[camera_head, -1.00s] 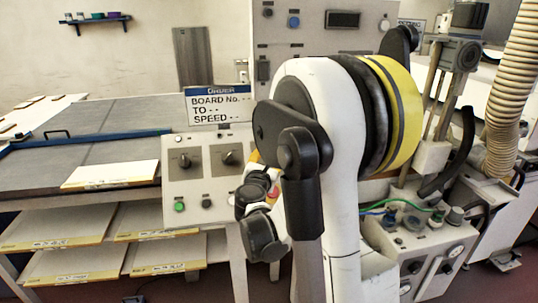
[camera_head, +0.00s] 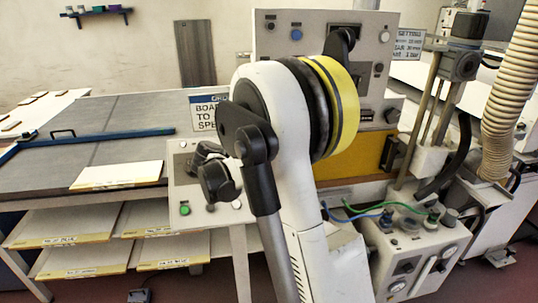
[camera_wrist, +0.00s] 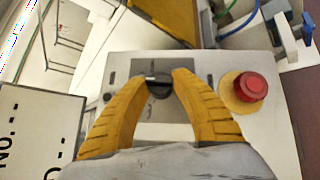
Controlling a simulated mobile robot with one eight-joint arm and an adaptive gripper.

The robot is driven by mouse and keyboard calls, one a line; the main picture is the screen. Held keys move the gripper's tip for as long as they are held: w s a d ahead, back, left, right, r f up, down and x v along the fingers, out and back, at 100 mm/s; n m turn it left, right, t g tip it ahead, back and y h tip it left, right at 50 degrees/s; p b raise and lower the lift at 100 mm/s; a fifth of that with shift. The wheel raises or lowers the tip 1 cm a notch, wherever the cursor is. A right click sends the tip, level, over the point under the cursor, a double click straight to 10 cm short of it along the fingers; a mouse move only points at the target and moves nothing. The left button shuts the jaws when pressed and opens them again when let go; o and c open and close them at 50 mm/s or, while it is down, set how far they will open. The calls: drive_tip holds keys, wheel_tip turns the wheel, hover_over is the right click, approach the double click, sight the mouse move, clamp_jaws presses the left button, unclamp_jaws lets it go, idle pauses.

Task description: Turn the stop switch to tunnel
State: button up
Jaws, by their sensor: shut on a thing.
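A black rotary knob (camera_wrist: 159,90) sits on a grey plate of the light control panel (camera_wrist: 230,128). A pale bar shows across the knob's top in the wrist view. My gripper (camera_wrist: 160,82) has two yellow ribbed fingers, shut on the knob from both sides. A red mushroom button (camera_wrist: 251,87) on a yellow base stands right of the fingers in the wrist view. In the head view my arm covers much of the panel (camera_head: 178,192), and the knob and fingertips are hidden. The knob's position labels cannot be read.
The order sign (camera_head: 204,112) stands behind the panel, partly hidden by my arm. A conveyor table (camera_head: 110,125) with a white board (camera_head: 120,175) lies to the left. A valve box (camera_head: 415,240) with green and blue hoses is at the right.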

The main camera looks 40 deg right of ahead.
drive_tip(key=shift+w+d+r+m+g+y+p, duration=0.15)
drive_tip(key=shift+m+g+y+p, duration=0.45)
drive_tip(key=shift+m, duration=0.35)
drive_tip(key=shift+a+r+m+g+y+p, duration=0.15)
drive_tip(key=shift+m+g+y+p, duration=0.4)
drive_tip(key=shift+m, duration=0.4)
drive_tip(key=shift+d, duration=0.1)
drive_tip(key=o, duration=1.2)
drive_tip(key=shift+d+f, duration=0.1)
drive_tip(key=shift+f, duration=0.05)
drive_tip(key=v, duration=1.2)
